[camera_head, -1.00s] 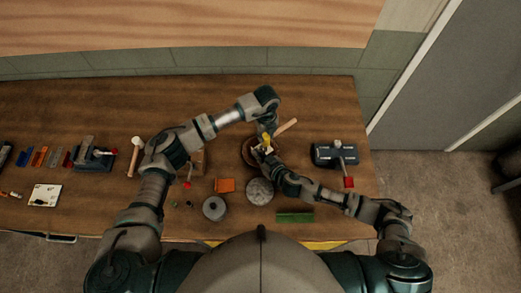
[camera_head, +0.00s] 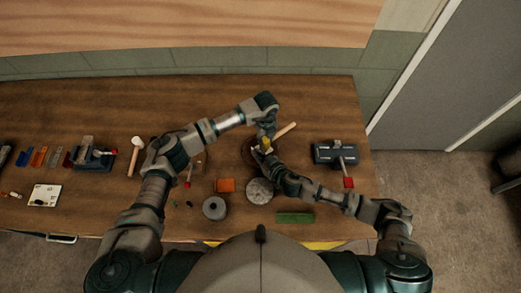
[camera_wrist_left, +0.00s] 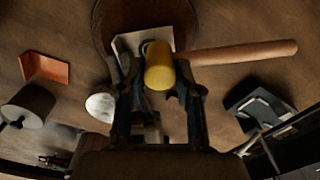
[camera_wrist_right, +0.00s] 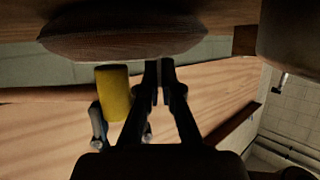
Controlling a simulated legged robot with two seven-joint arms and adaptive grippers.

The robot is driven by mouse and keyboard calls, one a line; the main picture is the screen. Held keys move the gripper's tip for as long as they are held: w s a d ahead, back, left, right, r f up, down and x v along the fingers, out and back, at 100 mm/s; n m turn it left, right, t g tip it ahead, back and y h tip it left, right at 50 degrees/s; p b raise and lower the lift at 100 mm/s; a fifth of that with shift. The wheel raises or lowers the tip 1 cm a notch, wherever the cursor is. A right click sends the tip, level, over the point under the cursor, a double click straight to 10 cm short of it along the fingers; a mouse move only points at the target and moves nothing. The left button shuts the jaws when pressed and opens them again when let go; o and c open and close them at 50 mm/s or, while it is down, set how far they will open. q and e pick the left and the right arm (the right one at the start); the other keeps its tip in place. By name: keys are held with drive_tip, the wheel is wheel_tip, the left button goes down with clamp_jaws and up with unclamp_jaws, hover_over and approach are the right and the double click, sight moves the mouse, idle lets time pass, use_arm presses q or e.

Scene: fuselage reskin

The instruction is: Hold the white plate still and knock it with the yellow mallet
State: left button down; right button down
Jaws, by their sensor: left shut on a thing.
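The yellow mallet head (camera_wrist_left: 159,68) shows between the fingers of my left gripper (camera_wrist_left: 160,88), which is shut on the mallet. Its wooden handle (camera_head: 285,130) sticks out to the right. The white plate (camera_wrist_left: 130,42) lies on a round dark brown cushion (camera_wrist_left: 103,20), partly hidden by the mallet and my left fingers. My right gripper (camera_wrist_right: 160,65) is low at the cushion, its fingertips close together beside the mallet head, which also shows in the right wrist view (camera_wrist_right: 115,92). I cannot see whether the plate's edge is between the right fingertips.
A grey cylinder (camera_head: 214,208), a round pale disc (camera_head: 260,191), an orange piece (camera_head: 225,185) and a green block (camera_head: 295,217) lie nearer me. A dark vise-like tool (camera_head: 335,154) stands right. Another mallet (camera_head: 135,150) lies left. The back of the table is clear.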

use_arm(q)
drive_tip(key=shift+f, duration=0.45)
drive_tip(key=shift+r, duration=0.15)
drive_tip(key=shift+r, duration=1.65)
drive_tip(key=shift+r, duration=0.1)
drive_tip(key=shift+r, duration=2.4)
use_arm(e)
drive_tip(key=c, duration=1.2)
unclamp_jaws()
drive_tip(key=shift+c, duration=0.2)
